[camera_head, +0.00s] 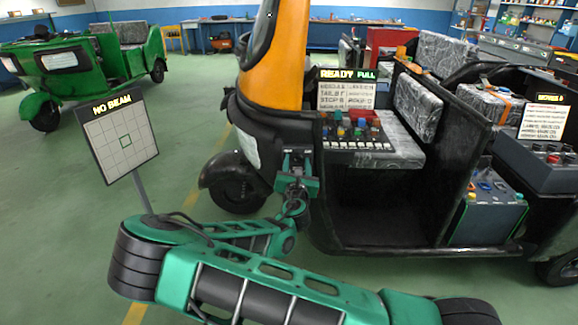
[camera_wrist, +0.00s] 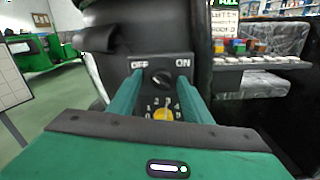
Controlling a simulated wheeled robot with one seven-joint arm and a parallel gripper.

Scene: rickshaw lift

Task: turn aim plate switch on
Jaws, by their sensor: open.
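A dark panel (camera_wrist: 180,63) lettered OFF at left and ON at right faces me in the wrist view. A round black switch knob (camera_wrist: 160,79) sits between the two words; I cannot tell for sure which way it points. My gripper (camera_wrist: 161,92) is open, with green fingers to the left and right of the knob. I cannot tell whether they touch it. In the head view my gripper (camera_head: 297,172) is at the orange-and-black rickshaw's front. The white gridded aim plate (camera_head: 118,148) at left reads NO BEAM and has a green square outline.
A yellow dial (camera_wrist: 162,115) with numbers is below the knob, partly hidden by my gripper. A console (camera_head: 350,132) with coloured buttons and a READY FULL sign stands right of the panel. A green rickshaw (camera_head: 70,72) is at the back left. Open floor lies between.

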